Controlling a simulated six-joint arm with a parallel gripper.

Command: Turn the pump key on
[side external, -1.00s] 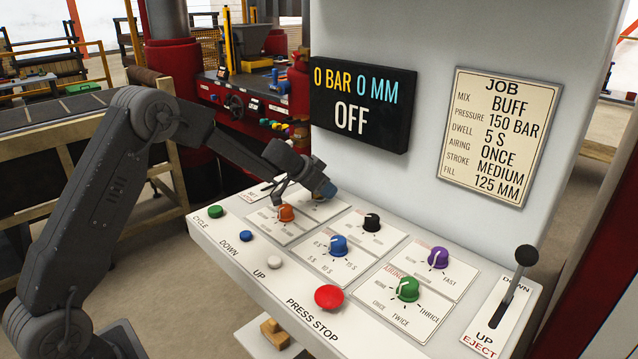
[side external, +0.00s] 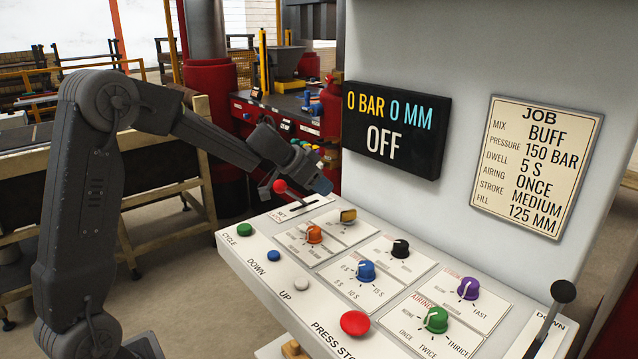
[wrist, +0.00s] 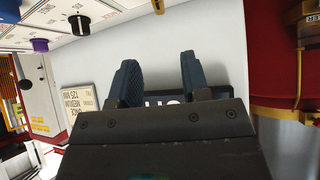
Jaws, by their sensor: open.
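A small brass-coloured key (side external: 348,216), apparently the pump key, sits on the far plate of the white control panel (side external: 270,268). Its exact angle is hard to read. A brass-coloured piece, probably the same key, shows at the top edge of the wrist view (wrist: 158,6). The black display (side external: 395,130) reads 0 BAR 0 MM and OFF. My gripper (side external: 322,183) is above and slightly left of the key, apart from it. In the wrist view, its two dark blue fingers (wrist: 157,78) are apart with nothing between them.
A red-balled lever (side external: 280,187) stands close beneath my gripper. Orange (side external: 313,234), blue (side external: 365,270), black (side external: 400,248), purple (side external: 468,288) and green (side external: 436,319) knobs fill the panel. A red stop button (side external: 355,323) is at the front. The JOB card (side external: 535,167) hangs behind.

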